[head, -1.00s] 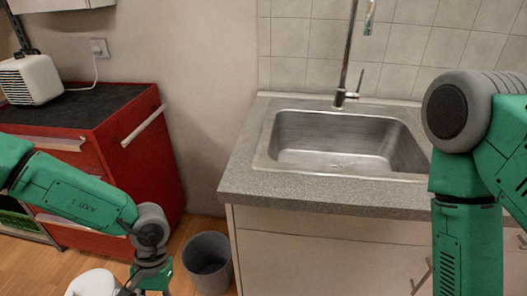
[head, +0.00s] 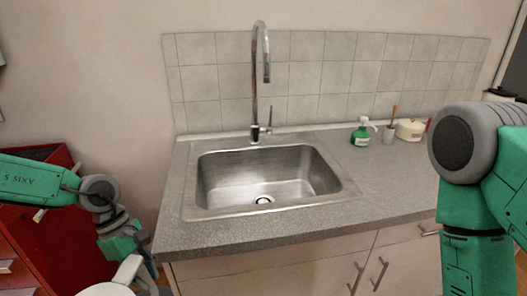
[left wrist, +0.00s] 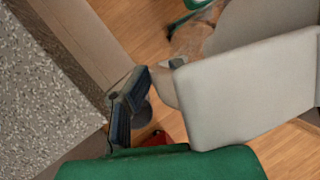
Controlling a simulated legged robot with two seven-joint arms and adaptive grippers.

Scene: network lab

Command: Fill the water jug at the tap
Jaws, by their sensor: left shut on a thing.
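The sink (head: 215,185) is a steel basin in a grey speckled counter, with a drain at its bottom. The tall curved tap (head: 255,85) stands behind it; no water shows. The pale jug (head: 105,290) shows only in part at the bottom left of the head view, and as a large pale body in the left wrist view (left wrist: 250,90). My left gripper (head: 135,262) is shut on the jug, left of the counter's front corner; its dark fingers (left wrist: 132,105) also show in the left wrist view. The jug's inside is hidden. My right gripper is out of view.
A green soap bottle (head: 361,133), a cup with a brush (head: 389,134) and a pale lidded pot (head: 409,130) stand at the counter's back right. The counter right of the sink (head: 385,185) is otherwise clear. A red cabinet (head: 60,245) stands at the left.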

